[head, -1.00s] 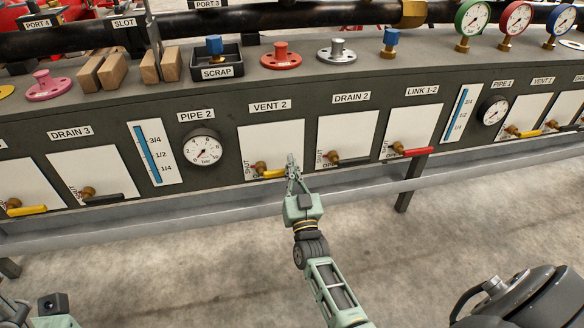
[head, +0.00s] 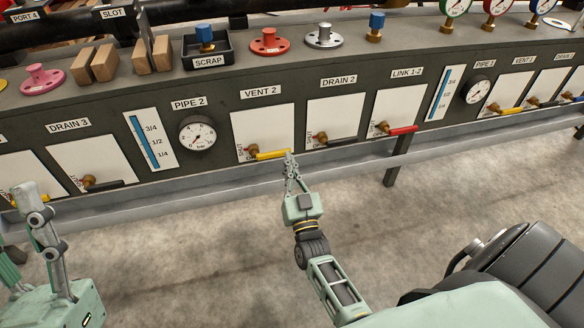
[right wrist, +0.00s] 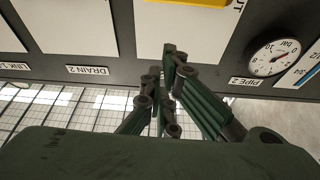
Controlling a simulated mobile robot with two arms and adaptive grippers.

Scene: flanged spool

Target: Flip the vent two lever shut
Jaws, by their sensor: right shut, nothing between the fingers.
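The vent two lever (head: 272,154) is yellow, on a brass valve at the bottom of the white VENT 2 panel (head: 262,125). It points right, nearly level along the panel's lower edge. My right gripper (head: 289,157) is shut and empty, its tips at the lever's right end in the head view; I cannot tell whether they touch. In the right wrist view the shut fingertips (right wrist: 172,50) lie over the white panel, with part of the yellow lever (right wrist: 190,3) at the top edge. My left gripper (head: 32,200) is at the lower left; its jaw state is unclear.
The DRAIN 2 lever (head: 335,142), dark, and the LINK 1-2 lever (head: 402,130), red, are to the right. The PIPE 2 gauge (head: 197,134) is to the left. A grey rail (head: 180,195) runs below the panels. The concrete floor in front is open.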

